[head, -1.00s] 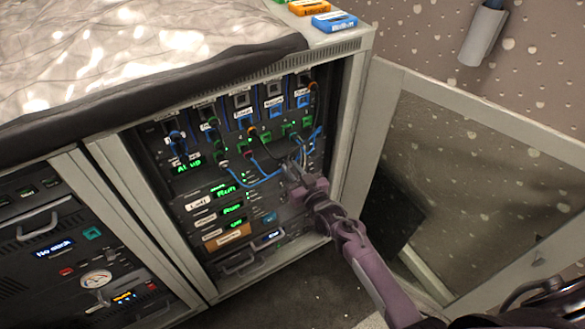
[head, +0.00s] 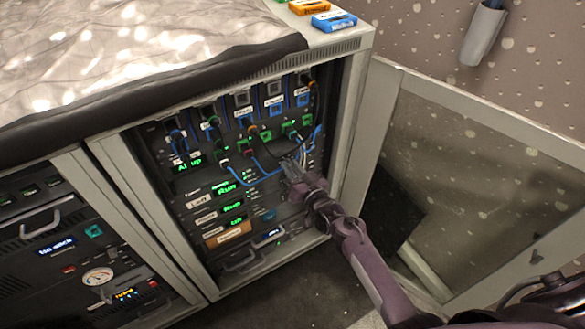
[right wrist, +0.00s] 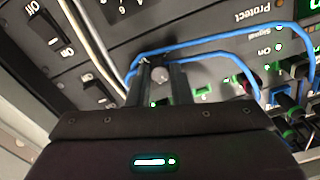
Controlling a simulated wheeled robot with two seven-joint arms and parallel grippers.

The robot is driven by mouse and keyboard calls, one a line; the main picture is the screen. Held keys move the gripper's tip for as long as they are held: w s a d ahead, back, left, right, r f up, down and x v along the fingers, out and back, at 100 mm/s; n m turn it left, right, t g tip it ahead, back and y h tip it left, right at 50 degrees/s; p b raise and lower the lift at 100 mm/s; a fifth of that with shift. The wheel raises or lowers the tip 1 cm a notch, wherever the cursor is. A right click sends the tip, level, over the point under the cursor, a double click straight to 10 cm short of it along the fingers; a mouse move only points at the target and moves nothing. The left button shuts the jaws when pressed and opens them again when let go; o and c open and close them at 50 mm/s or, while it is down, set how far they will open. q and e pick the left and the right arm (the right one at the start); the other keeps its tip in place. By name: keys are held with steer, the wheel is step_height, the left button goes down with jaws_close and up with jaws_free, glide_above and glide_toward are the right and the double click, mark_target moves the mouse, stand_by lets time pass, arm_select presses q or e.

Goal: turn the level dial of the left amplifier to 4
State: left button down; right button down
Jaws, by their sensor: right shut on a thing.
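The amplifier rows with the white label Left (head: 199,201) and green displays (head: 227,187) are in the open rack in the head view. My right gripper (head: 289,166) is at the right part of this panel, below the blue cables. In the right wrist view its fingers (right wrist: 160,78) are shut on a small grey round knob (right wrist: 160,74), which I take to be the level dial. The fingers and hand hide most of it, so its setting cannot be read. My left gripper is not in view.
Blue patch cables (head: 262,172) loop close beside the gripper, and a blue cable (right wrist: 210,42) crosses near the fingers in the wrist view. The rack's glass door (head: 465,165) stands open at the right. A second rack bay (head: 75,255) is at the left.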

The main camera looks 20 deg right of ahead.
steer(key=c, duration=1.3)
jaws_free()
steer(key=shift+s, duration=0.15)
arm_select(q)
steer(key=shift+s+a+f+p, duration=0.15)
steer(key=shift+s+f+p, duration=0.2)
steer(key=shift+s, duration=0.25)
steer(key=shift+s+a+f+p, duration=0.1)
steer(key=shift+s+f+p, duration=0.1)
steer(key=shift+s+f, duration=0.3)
arm_select(e)
steer(key=v, duration=0.7)
steer(key=shift+s, duration=0.25)
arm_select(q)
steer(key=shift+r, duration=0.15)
arm_select(e)
steer(key=shift+d, duration=0.1)
